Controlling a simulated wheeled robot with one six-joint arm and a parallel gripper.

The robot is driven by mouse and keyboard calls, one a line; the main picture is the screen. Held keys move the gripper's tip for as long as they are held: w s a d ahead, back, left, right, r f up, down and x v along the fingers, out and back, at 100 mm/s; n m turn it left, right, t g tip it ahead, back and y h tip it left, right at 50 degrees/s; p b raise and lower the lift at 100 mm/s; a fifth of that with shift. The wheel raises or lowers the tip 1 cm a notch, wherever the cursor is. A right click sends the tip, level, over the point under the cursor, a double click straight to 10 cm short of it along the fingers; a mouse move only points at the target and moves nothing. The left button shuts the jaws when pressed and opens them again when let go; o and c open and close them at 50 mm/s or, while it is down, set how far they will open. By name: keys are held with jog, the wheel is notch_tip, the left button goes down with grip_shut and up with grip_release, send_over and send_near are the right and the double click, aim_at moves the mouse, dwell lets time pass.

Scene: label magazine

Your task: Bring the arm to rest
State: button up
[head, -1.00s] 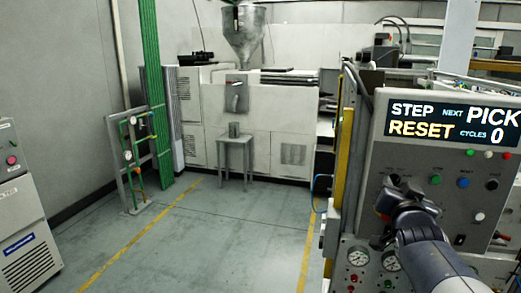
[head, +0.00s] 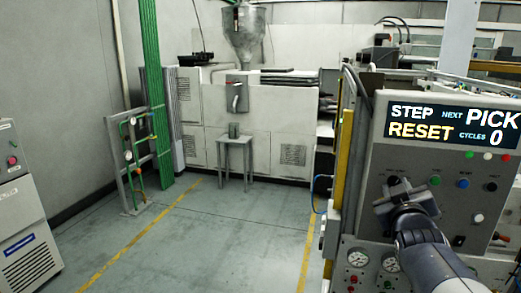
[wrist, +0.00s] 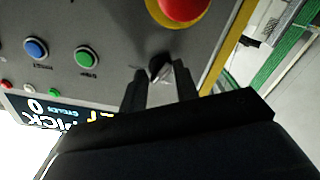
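My gripper (head: 396,190) is in front of the grey control panel (head: 450,160) at the right of the head view. In the wrist view its two fingers (wrist: 158,82) stand apart. A dark selector knob (wrist: 158,66) shows between and just beyond the fingertips; whether they touch it I cannot tell. The panel's display (head: 452,124) reads STEP, NEXT PICK, RESET, CYCLES 0. Nothing is carried in my gripper.
The panel has a green button (wrist: 87,58), a blue button (wrist: 36,48) and a big red button (wrist: 182,8) close to the fingers. Gauges (head: 358,258) sit below. The floor (head: 220,235) on the left is open; a small stool (head: 236,142) stands farther back.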

jog(key=n+p, duration=0.2)
jog(key=n, duration=0.2)
jog(key=shift+r+p, duration=0.15)
jog(key=shift+p, duration=0.2)
jog(key=shift+n+p, duration=1.3)
jog(key=shift+n, duration=0.2)
